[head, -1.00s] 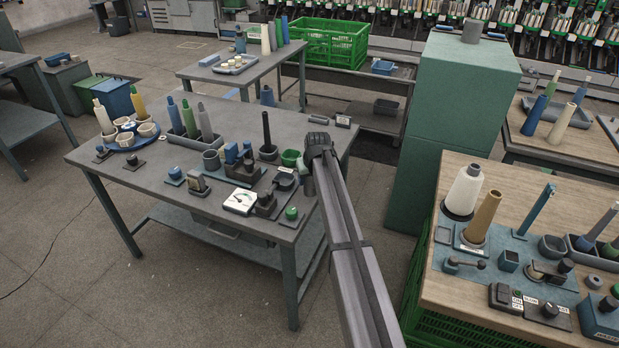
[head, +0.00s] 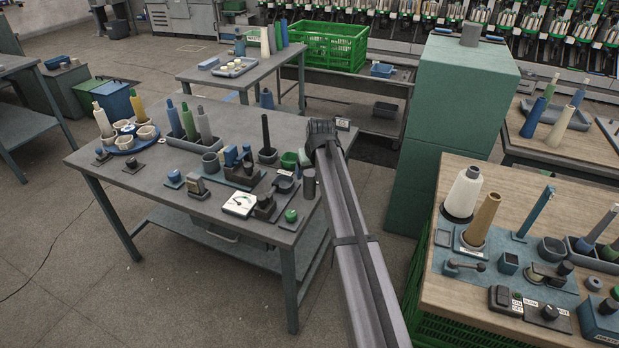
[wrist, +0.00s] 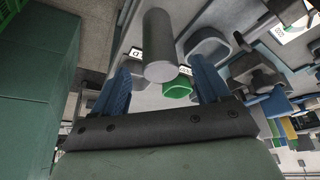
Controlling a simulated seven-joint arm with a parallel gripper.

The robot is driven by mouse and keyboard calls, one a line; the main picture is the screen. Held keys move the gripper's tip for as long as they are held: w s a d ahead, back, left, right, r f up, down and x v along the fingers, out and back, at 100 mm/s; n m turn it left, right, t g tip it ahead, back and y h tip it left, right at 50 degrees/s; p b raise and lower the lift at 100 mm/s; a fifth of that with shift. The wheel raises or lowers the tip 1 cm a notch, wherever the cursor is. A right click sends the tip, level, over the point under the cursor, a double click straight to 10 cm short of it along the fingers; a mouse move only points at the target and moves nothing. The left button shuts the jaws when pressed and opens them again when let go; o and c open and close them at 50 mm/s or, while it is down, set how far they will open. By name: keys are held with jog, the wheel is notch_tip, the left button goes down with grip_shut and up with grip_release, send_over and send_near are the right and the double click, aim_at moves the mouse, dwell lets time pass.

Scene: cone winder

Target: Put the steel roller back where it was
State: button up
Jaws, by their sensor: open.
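The steel roller (head: 309,184) is a plain grey cylinder standing upright near the right edge of the grey table (head: 140,178). In the wrist view the roller (wrist: 160,42) shows its round end, with a gap to the blue finger on each side. My gripper (head: 322,130) is above and behind the roller in the head view, its fingers hidden there. The wrist view shows my gripper (wrist: 160,66) open, and nothing is clamped in it.
A green bowl (head: 289,159) and a black post (head: 266,132) are near the roller. A dial gauge (head: 238,204) and a green knob (head: 291,215) are in front. A tall green cabinet (head: 455,110) stands right of the arm. The wooden table (head: 445,290) is crowded.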

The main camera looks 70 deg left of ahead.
jog(key=v, duration=0.5)
jog(key=shift+d+r, duration=0.1)
jog(key=shift+r, duration=0.2)
